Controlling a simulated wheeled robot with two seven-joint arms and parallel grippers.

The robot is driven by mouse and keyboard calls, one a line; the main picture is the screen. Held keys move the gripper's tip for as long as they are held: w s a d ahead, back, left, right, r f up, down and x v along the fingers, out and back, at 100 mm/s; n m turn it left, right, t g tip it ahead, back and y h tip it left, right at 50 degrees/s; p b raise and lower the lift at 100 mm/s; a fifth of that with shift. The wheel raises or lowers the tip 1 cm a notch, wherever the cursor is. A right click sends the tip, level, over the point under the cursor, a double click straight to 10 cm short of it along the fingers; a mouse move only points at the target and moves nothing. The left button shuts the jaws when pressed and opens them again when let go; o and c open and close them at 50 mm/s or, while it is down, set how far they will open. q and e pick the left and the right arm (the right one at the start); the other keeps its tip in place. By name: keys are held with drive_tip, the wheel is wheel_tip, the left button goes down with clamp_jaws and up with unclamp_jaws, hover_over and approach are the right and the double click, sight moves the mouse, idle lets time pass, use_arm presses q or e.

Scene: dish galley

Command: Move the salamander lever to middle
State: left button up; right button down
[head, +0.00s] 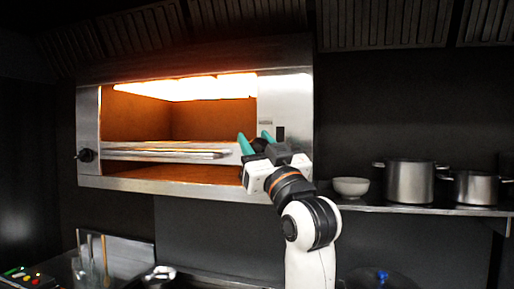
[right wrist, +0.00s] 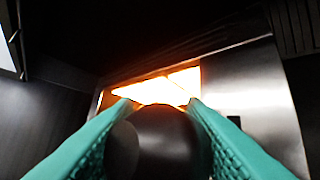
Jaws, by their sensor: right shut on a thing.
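The salamander (head: 285,95) is a steel wall-mounted grill with an open front and a glowing orange-white element along its top. My right gripper (head: 256,138) is at the right part of its front, with teal fingers. In the right wrist view the fingers (right wrist: 157,108) are closed around a dark rounded knob (right wrist: 155,142), which looks like the lever's end. In the head view the lever is hidden behind my gripper, so its height cannot be told. A dark upright slot (head: 281,133) shows on the right front panel. My left gripper is not in view.
A black knob (head: 86,155) sticks out at the salamander's left side. A rack (head: 165,153) crosses its opening. To the right, a shelf (head: 440,208) holds a white bowl (head: 350,186) and two steel pots (head: 409,182) (head: 475,188), near my right forearm.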

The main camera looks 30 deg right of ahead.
drive_tip(key=shift+f, duration=0.45)
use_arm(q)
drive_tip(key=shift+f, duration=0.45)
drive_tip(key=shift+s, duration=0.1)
use_arm(e)
drive_tip(key=c, duration=0.9)
unclamp_jaws()
drive_tip(key=shift+s+r, duration=0.1)
use_arm(q)
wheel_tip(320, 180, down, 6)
drive_tip(key=b, duration=0.6)
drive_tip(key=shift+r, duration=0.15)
use_arm(e)
drive_tip(key=v, duration=1.2)
